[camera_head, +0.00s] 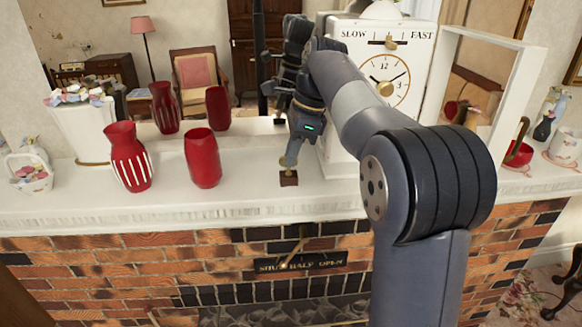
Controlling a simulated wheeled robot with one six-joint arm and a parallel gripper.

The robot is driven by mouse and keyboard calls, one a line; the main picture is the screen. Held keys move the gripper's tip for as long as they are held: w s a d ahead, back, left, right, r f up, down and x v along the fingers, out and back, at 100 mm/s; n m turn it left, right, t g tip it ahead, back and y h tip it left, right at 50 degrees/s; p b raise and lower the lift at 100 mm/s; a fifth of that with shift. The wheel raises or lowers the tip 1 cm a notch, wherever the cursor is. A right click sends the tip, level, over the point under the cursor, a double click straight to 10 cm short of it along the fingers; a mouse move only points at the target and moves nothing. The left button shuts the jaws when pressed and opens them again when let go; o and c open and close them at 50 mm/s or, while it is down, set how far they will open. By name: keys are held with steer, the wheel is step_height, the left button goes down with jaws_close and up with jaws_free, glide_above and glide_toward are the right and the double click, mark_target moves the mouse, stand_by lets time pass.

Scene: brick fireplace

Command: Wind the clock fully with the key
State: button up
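The white clock (353,115) stands on the mantel, right of centre. A SLOW–FAST scale (390,42) is above its round dial (400,82), which has a brass centre. Its white framed door (531,75) is swung open to the right. My arm crosses in front and hides part of the clock. My gripper (291,160) points down at the clock's left, above the mantel front. A small dark brown piece with a brass-coloured part (288,178) is at its tip; I cannot tell whether this is the key, or whether it is gripped or rests on the mantel.
Two red vases (129,158) (204,160) stand left of my gripper. A white planter (83,130) and a small basket (29,172) are at far left. A red cup (519,153) and a white jug (566,147) are at right. A mirror behind reflects the room.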

mark_target(284, 157)
steer(key=shift+r, duration=1.6)
jaws_close()
steer(key=shift+r, duration=0.4)
